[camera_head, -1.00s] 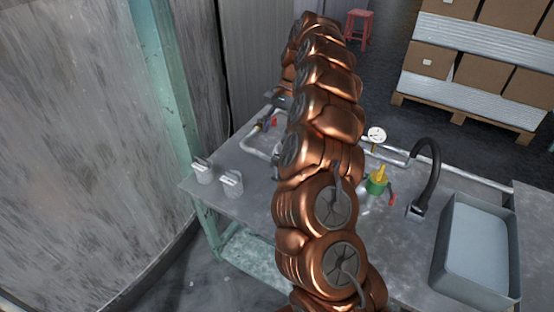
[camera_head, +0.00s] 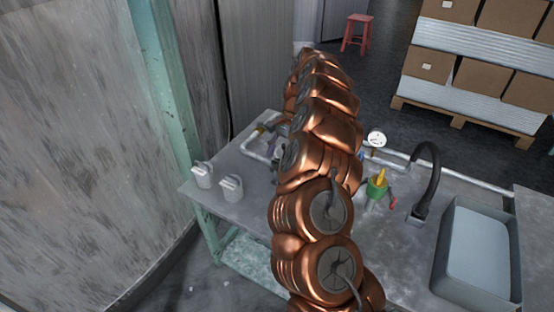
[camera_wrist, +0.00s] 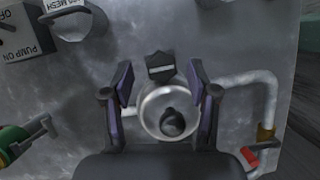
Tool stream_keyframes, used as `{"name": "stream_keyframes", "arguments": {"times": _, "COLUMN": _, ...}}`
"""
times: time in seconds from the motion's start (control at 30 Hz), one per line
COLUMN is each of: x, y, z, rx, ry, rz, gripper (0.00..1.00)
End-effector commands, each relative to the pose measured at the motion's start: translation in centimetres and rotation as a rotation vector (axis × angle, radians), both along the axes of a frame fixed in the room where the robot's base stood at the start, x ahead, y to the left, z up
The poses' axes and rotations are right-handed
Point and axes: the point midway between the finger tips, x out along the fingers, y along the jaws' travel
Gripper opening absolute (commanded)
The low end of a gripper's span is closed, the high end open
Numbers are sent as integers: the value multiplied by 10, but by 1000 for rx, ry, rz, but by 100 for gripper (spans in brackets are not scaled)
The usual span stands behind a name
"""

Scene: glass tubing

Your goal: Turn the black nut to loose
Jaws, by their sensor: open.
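My gripper (camera_wrist: 160,84) is open in the wrist view, its two dark fingers apart on either side of a round silver fitting (camera_wrist: 152,108). A black round part (camera_wrist: 172,122) sits on the face of this fitting and may be the black nut. A dark angular piece (camera_wrist: 160,66) with a pale stripe shows just beyond the fitting, between the fingertips; I cannot tell whether it is the nut instead. No contact between fingers and fitting is clear. In the head view my copper arm hides the gripper and most of the fitting.
A pale pipe (camera_wrist: 270,92) with a red handle (camera_wrist: 250,156) runs close on the right in the wrist view. Labelled switch boxes (camera_wrist: 22,32) stand at top left. On the bench are a green-and-yellow valve (camera_head: 377,186), a gauge (camera_head: 376,139), a black faucet (camera_head: 427,180) and a sink (camera_head: 446,240).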

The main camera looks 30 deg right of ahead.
Motion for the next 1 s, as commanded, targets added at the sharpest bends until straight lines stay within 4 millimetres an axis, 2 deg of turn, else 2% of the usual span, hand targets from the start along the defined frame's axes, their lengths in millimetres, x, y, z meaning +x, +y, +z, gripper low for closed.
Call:
{"name": "stream_keyframes", "arguments": {"times": 0.2, "x": -2, "y": 6, "z": -14, "rx": 2, "ry": 0, "rz": 0, "gripper": 59}}
{"name": "stream_keyframes", "arguments": {"times": 0.53, "x": -2, "y": 6, "z": -15, "rx": 1, "ry": -1, "rz": 1, "gripper": 59}}
{"name": "stream_keyframes", "arguments": {"times": 1.0, "x": -2, "y": 6, "z": -15, "rx": 0, "ry": 0, "rz": 0, "gripper": 10}}
